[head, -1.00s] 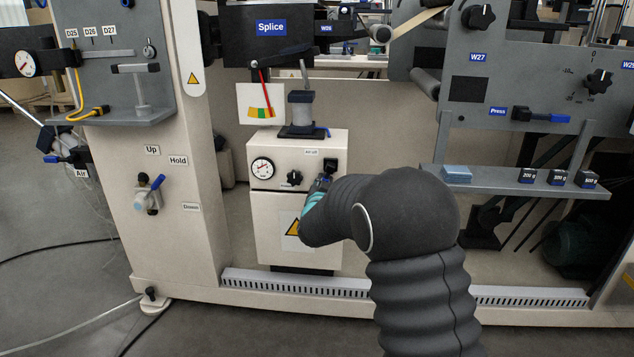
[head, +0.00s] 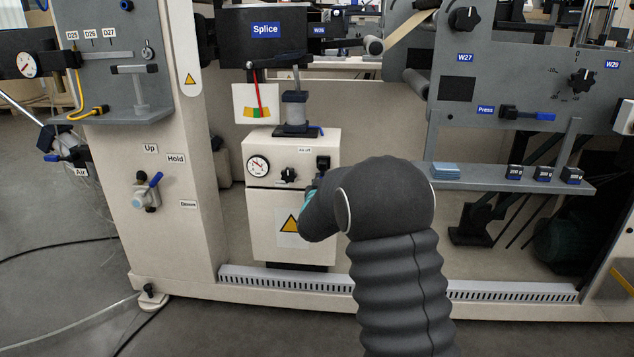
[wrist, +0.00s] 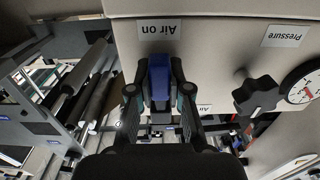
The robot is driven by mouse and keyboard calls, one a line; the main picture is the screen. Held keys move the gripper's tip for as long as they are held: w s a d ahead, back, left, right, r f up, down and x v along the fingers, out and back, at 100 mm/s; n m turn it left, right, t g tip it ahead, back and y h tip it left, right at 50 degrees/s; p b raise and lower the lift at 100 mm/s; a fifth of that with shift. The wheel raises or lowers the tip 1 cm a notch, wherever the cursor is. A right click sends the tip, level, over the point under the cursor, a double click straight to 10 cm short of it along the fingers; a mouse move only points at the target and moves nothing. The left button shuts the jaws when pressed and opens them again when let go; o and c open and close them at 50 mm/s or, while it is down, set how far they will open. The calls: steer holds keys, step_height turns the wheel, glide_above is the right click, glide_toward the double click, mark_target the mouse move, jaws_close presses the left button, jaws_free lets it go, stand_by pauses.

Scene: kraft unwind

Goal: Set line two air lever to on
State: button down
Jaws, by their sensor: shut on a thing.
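The air lever has a blue handle (wrist: 158,88), which in the wrist view sits between the two fingers of my gripper (wrist: 158,72). The fingers are shut on it, one on each side. The blue end of the handle lies close to the "Air on" label (wrist: 160,30), which reads upside down. In the head view the white pressure cabinet (head: 262,222) carries an "Air off" label (head: 304,150) above a black valve part (head: 323,162).
The pressure gauge (head: 258,166) and black pressure knob (head: 288,175) are left of the valve. Another blue-handled lever (head: 154,181) with Up, Hold and Down labels is on the post. A grey shelf (head: 480,181) with small blocks stands to the right.

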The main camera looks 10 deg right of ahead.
steer(key=c, duration=1.1)
jaws_free()
steer(key=shift+d, duration=0.1)
steer(key=shift+s, duration=0.1)
steer(key=v, duration=1.2)
